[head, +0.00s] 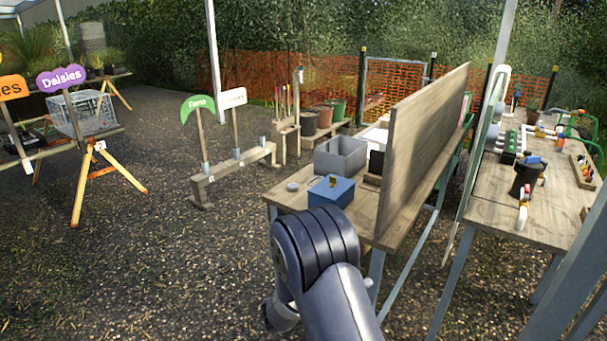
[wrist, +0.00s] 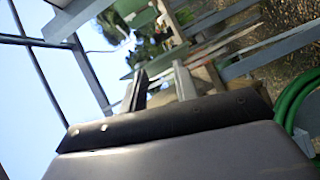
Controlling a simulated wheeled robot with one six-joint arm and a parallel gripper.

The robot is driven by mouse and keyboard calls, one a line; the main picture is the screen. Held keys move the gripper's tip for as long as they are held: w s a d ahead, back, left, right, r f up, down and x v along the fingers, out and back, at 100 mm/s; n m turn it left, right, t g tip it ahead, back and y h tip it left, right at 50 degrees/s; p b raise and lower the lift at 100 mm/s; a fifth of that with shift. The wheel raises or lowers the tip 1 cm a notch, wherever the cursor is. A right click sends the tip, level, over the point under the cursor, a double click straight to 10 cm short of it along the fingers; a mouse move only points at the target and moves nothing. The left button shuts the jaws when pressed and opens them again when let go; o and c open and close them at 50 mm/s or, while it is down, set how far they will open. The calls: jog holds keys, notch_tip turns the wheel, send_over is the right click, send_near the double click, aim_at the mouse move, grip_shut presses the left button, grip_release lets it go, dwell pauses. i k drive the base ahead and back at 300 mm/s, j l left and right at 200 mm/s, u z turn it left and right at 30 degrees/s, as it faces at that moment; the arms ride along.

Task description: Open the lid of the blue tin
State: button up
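The blue tin (head: 330,194) stands near the left corner of the wooden table (head: 283,198) in the head view. Its lid looks shut, and a small brass-coloured piece shows on top. My dark arm rises in the foreground, in front of and below the tin; the gripper itself is hidden in the head view. In the wrist view my gripper (wrist: 160,74) shows two fingers standing apart with nothing between them. The wrist view is tilted and looks off toward the sky and benches, and the blue tin does not show in it.
A grey bin (head: 340,157) stands behind the tin, and a small round grey item (head: 292,186) lies left of it. A tall wooden panel (head: 425,145) stands along the table's right side. A green hose (wrist: 296,105) shows in the wrist view.

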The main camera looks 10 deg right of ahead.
aim_at(321, 188)
jog(key=i+u, duration=0.15)
jog(key=i, duration=0.75)
jog(key=i+l+u, duration=0.15)
jog(key=i, duration=0.7)
